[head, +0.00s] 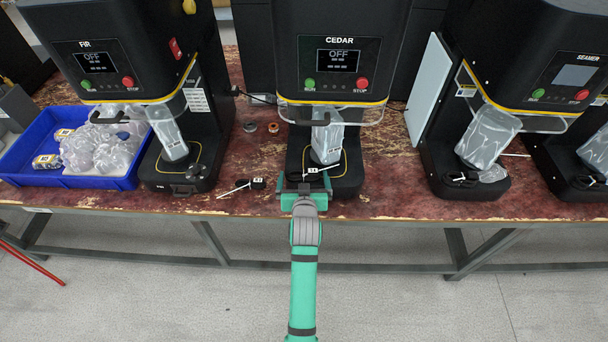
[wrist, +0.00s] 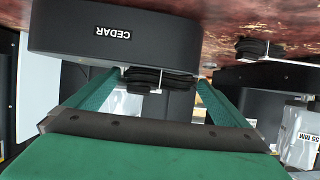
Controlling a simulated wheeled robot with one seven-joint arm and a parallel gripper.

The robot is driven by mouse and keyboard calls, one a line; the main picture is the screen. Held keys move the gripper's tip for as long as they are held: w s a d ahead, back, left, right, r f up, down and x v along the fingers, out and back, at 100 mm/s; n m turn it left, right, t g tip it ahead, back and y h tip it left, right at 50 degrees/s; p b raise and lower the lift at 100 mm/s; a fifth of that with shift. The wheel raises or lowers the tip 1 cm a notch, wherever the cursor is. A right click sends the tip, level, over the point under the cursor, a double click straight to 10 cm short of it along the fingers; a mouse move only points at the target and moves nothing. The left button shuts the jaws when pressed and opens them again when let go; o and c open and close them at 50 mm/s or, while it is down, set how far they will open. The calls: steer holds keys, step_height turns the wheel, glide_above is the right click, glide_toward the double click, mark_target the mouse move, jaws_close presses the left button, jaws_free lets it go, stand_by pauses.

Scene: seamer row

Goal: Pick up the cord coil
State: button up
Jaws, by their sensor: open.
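A black cord coil (wrist: 146,80) with a pale tie lies at the front of the Cedar machine's base. In the wrist view it sits between the two fingers. My gripper (head: 304,182) is open and empty at the front of that base. It also shows in the wrist view (wrist: 158,82), one finger on each side of the coil. In the head view the gripper hides much of this coil. A second black coil (head: 258,183) with a white tie lies on the table to the left; it also shows in the wrist view (wrist: 259,48).
The Cedar machine (head: 339,30) stands directly behind the gripper, with a clear pouch (head: 327,140) on its base. The Fir machine (head: 112,60) is left, beside a blue bin (head: 100,182) of clear plastic. Another coil (head: 459,180) lies on the right-hand machine's base.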

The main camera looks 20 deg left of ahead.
steer(key=c, duration=1.1)
steer(key=shift+r, duration=0.1)
